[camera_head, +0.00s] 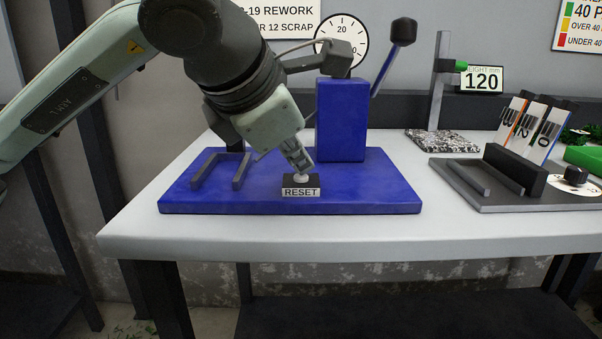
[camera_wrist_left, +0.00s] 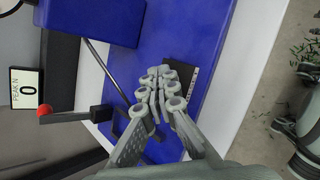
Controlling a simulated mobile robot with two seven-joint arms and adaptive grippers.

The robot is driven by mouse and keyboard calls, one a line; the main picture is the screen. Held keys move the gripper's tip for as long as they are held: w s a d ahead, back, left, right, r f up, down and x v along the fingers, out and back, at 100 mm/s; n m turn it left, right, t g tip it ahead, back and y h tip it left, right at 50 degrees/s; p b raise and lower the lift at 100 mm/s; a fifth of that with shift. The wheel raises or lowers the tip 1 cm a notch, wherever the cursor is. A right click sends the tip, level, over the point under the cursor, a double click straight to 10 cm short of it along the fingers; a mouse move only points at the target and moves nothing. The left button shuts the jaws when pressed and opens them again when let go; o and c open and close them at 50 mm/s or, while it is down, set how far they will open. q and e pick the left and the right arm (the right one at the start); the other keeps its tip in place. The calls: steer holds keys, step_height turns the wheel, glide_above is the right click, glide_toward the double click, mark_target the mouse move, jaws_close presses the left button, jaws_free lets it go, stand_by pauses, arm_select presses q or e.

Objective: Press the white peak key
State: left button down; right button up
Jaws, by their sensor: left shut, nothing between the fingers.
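The white peak key (camera_head: 300,179) is a small pale button on a dark block labelled RESET (camera_head: 300,192). The block stands at the front of the blue base (camera_head: 385,203). My left gripper (camera_head: 303,169) is shut and empty, pointing down with its fingertips right at the key. I cannot tell whether they touch it or press it. In the left wrist view the closed fingers (camera_wrist_left: 158,72) hide the key, and part of the dark block (camera_wrist_left: 176,80) shows beside them. A display (camera_wrist_left: 27,93) there reads 0.
A blue column (camera_head: 341,120) with a dial (camera_head: 342,40) and a black-knobbed lever (camera_head: 403,31) rises behind the key. A grey fork (camera_head: 239,172) is to the left. A grey tray (camera_head: 500,205) and a post gauge (camera_head: 438,90) are at right. White table (camera_head: 300,236) is clear in front.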

mark_target(299, 178)
stand_by(0.4)
arm_select(q)
steer(key=shift+r, duration=0.85)
steer(key=shift+r+p, duration=1.3)
steer(key=shift+r, duration=1.25)
